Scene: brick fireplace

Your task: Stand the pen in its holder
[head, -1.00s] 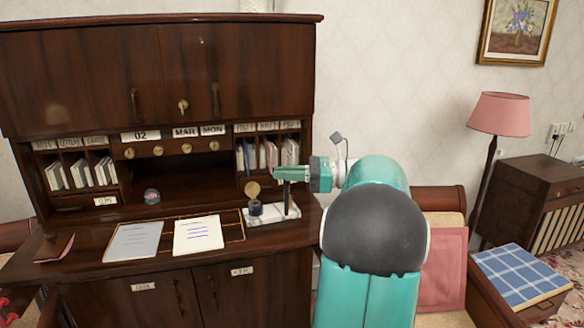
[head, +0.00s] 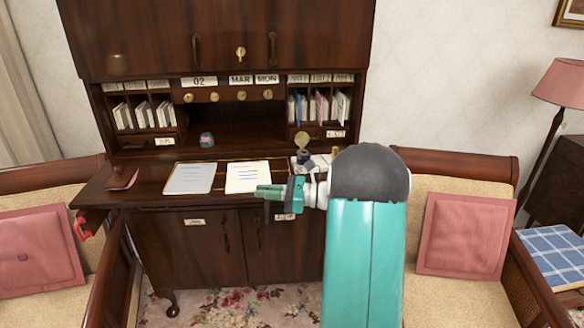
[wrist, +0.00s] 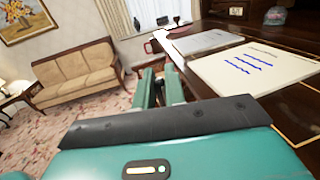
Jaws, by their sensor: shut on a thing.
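My gripper (head: 264,191) is in front of the desk's front edge, just below the white sheet. In the wrist view its fingers (wrist: 161,86) are close together on a thin dark thing, which I take to be the pen; it is too hidden to make out clearly. The pen holder appears to be part of the white desk stand (head: 322,161) at the right of the desktop, beside the dark inkwell (head: 304,157) with its raised gold lid. My arm hides much of the stand. The gripper is apart from it, to its lower left.
A white sheet with blue writing (head: 248,177) and a grey pad (head: 190,178) lie on the desktop (head: 150,188). A brown wallet-like item (head: 122,178) lies at its left. Pigeonholes rise behind. Chairs with pink cushions (head: 466,234) flank the desk.

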